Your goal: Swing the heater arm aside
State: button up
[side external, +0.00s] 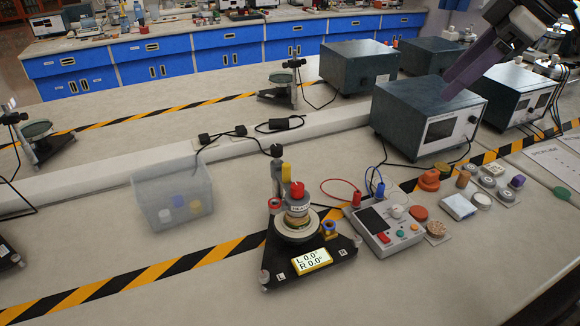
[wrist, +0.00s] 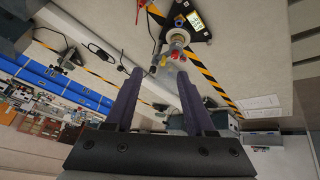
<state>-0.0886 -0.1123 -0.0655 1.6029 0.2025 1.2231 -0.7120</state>
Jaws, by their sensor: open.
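A stand with a black three-cornered base (side external: 275,262) stands on the near bench. It carries a round stage, a post with a black knob (side external: 277,151), and a yellow and a red-topped part (side external: 297,191). I cannot tell which part is the heater arm. A lit display (side external: 311,261) at its front reads L 0.0° and R 0.0°. My gripper (side external: 452,88) is at the upper right, in front of a grey box in the picture and well apart from the stand. In the wrist view my gripper (wrist: 158,76) is open and empty, with the stand (wrist: 183,22) beyond its fingertips.
A frosted bin (side external: 172,193) with small coloured items is left of the stand. A grey control box (side external: 385,223) with red and blue leads is close on its right. A grey instrument (side external: 425,112) stands behind. Striped tape crosses the bench.

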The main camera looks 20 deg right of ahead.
jog(key=w+a+n, duration=0.2)
jog(key=w+a, duration=0.1)
jog(key=w, duration=0.4)
jog(key=n+g+y, duration=0.1)
jog(key=n+g, duration=0.1)
jog(key=g, duration=0.1)
send_over(288, 165)
jog(key=s+d, duration=0.2)
jog(key=d, duration=0.2)
notch_tip(288, 165, down, 14)
jog(key=x, duration=1.3)
jog(key=shift+s+f, duration=0.25)
jog(key=shift+f, duration=0.05)
grip_shut()
